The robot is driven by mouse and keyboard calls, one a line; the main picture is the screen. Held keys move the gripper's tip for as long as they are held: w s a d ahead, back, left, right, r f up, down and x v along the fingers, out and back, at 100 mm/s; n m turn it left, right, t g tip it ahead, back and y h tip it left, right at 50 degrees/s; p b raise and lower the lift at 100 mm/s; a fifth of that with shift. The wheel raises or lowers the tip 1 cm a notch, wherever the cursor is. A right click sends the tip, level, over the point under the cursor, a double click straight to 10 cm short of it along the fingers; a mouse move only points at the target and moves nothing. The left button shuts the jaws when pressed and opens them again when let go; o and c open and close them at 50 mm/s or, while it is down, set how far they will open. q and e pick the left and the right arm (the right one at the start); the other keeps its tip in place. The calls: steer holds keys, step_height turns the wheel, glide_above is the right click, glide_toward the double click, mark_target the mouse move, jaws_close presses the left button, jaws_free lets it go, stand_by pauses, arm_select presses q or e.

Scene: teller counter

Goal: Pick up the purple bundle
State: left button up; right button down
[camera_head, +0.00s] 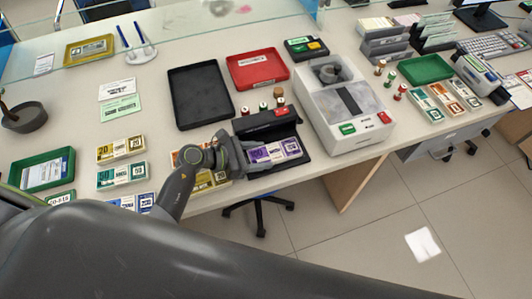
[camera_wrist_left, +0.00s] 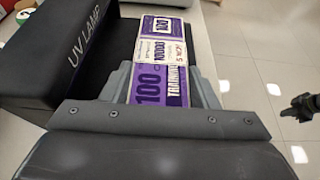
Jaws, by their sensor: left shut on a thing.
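The purple bundle (camera_head: 275,151) is a strapped stack of purple-and-white notes marked 100. It is at the front edge of the counter, on the dark base of the black UV lamp (camera_head: 267,120). My left gripper (camera_head: 243,157) is at the bundle's left end. In the left wrist view the bundle (camera_wrist_left: 163,55) runs lengthwise away from me between the fingers of my left gripper (camera_wrist_left: 162,88), which are shut on its near end. Whether the bundle is clear of the base is hard to tell. My right gripper is not in view.
The UV lamp's housing (camera_wrist_left: 70,55) stands close to the left finger. A white counting machine (camera_head: 345,105) is to the right. Other bundles (camera_head: 122,149) lie to the left. A black tray (camera_head: 200,95) and a red tray (camera_head: 257,69) are behind. A chair (camera_head: 259,205) is below the counter edge.

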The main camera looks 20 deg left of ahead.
arm_select(q)
steer(key=s+a+r, duration=0.2)
steer(key=a+r, duration=0.1)
steer(key=r, duration=0.7)
steer(key=s+a+r, duration=0.3)
steer(key=r, duration=0.8)
steer(key=shift+a+r+t, duration=0.15)
steer(key=shift+a+t, duration=0.1)
steer(key=shift+t, duration=0.05)
